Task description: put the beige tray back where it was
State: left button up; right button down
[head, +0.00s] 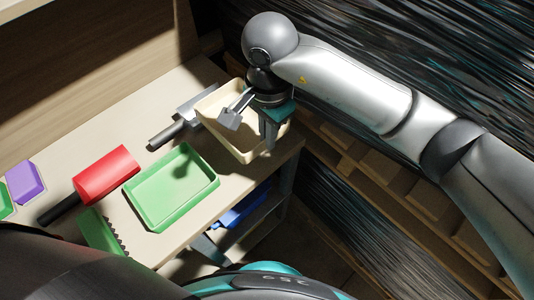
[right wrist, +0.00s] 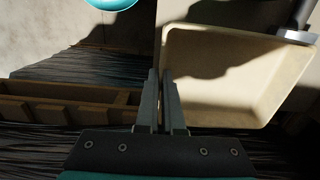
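The beige tray (head: 213,104) is at the right end of the table in the head view, near the table corner. In the right wrist view the beige tray (right wrist: 230,75) fills the upper right. My right gripper (head: 270,143) is at the tray's right side. In the right wrist view its two fingers (right wrist: 162,100) are close together, with the tray's left wall between them. I cannot tell whether the tray rests on the table or is held slightly above it. My left gripper is not in view.
A green tray (head: 172,188) lies to the left on the table (head: 213,203). A metal-bladed tool with a dark handle (head: 166,135) lies close by the beige tray. Further left are a red tool (head: 106,174), a green toothed piece (head: 99,231) and a purple piece (head: 22,182). Wooden racks stand at right.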

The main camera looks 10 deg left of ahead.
notch_tip(320, 180, down, 7)
jog(key=shift+f+b, duration=0.15)
jog(key=shift+b, duration=0.35)
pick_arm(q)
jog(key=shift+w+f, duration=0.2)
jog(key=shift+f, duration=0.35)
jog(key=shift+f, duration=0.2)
pick_arm(e)
jog(key=shift+w+f, duration=0.1)
jog(key=shift+f, duration=0.1)
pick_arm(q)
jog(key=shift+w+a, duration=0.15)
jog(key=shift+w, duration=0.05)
pick_arm(e)
jog(key=c, duration=1)
grip_release()
jog(key=shift+c, duration=0.2)
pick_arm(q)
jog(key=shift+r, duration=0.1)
pick_arm(e)
jog(key=shift+r, duration=0.15)
notch_tip(320, 180, up, 11)
jog(key=shift+f+p, duration=0.1)
jog(key=shift+p, duration=0.7)
jog(key=shift+r, duration=0.5)
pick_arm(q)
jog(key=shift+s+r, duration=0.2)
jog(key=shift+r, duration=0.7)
